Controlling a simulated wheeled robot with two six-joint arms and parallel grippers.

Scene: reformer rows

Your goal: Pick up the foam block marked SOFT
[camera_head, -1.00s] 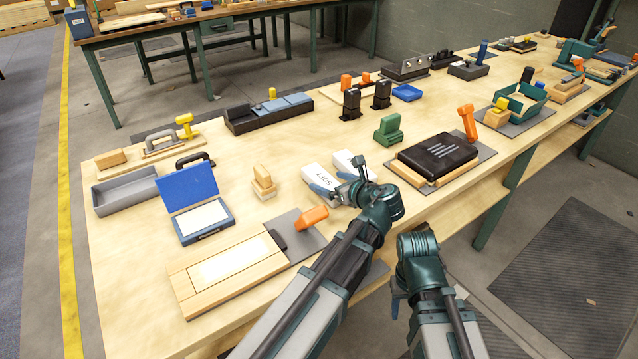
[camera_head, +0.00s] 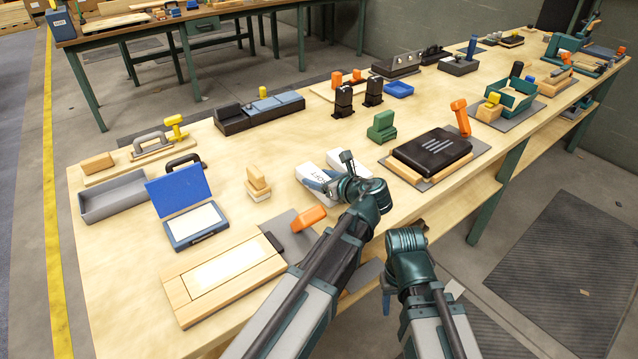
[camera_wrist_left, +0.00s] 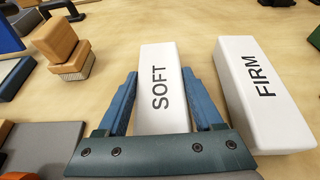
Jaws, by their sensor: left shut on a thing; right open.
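The white foam block marked SOFT (camera_wrist_left: 160,62) lies between the two blue fingers of my left gripper (camera_wrist_left: 159,82) in the left wrist view. The fingers are shut on its sides, with the lettering facing up. In the head view the SOFT block (camera_head: 313,172) shows partly behind my left gripper (camera_head: 322,183). I cannot tell whether it is clear of the table. A similar white block marked FIRM (camera_wrist_left: 263,92) lies just to its right, apart from it. My right gripper (camera_head: 387,301) hangs low by the table's front edge, open and mostly hidden by its own arm.
A wooden block stack (camera_head: 257,184) stands left of the foam blocks. An orange-handled tool (camera_head: 309,217) lies on a grey mat nearer me. Bare tabletop (camera_head: 285,140) lies behind the foam blocks.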

